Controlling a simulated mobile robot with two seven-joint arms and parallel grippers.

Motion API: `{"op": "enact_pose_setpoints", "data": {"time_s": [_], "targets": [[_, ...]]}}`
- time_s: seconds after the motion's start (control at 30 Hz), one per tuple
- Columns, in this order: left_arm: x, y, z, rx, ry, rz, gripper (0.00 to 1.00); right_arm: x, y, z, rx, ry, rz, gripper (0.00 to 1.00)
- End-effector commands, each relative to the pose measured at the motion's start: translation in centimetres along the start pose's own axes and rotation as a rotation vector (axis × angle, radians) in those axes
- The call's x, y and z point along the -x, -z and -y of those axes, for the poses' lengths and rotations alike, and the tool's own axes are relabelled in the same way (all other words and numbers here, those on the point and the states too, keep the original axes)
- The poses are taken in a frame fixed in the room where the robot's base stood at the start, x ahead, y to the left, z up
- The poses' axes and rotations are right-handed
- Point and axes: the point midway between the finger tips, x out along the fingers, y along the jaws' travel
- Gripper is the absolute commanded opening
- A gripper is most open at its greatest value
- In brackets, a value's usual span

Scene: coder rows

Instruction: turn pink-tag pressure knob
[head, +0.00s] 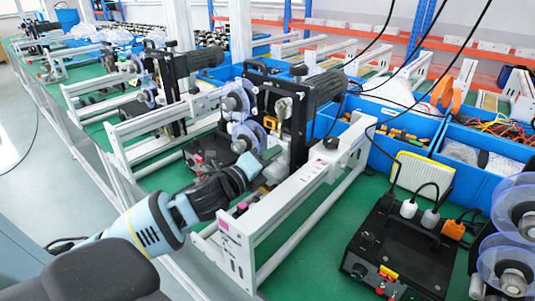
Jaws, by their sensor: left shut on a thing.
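My left gripper (258,166) reaches in from the lower left to the coder (296,110) on the nearest white rail frame (290,195). Its jaws are shut at the front of the coder, by the pressure knob; the knob itself is mostly hidden behind the jaws and wrist. A pink tag (223,226) shows on the near end of the white frame, below and left of the gripper. My right gripper is not in view.
A black control box (400,250) with plugs and cables stands right of the frame on the green bench. Blue bins (410,120) line the back. Clear reels (510,265) stand at the right edge. More coders and frames run to the far left. Black cables hang overhead.

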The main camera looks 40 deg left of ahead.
Motion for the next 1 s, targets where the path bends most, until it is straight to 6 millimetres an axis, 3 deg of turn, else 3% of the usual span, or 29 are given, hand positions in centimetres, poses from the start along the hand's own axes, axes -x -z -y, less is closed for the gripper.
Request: {"op": "enact_pose_setpoints", "data": {"time_s": [1.0], "targets": [[0.0,-0.3,0.6,0.966,0.007,0.001,0.05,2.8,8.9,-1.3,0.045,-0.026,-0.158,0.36]]}}
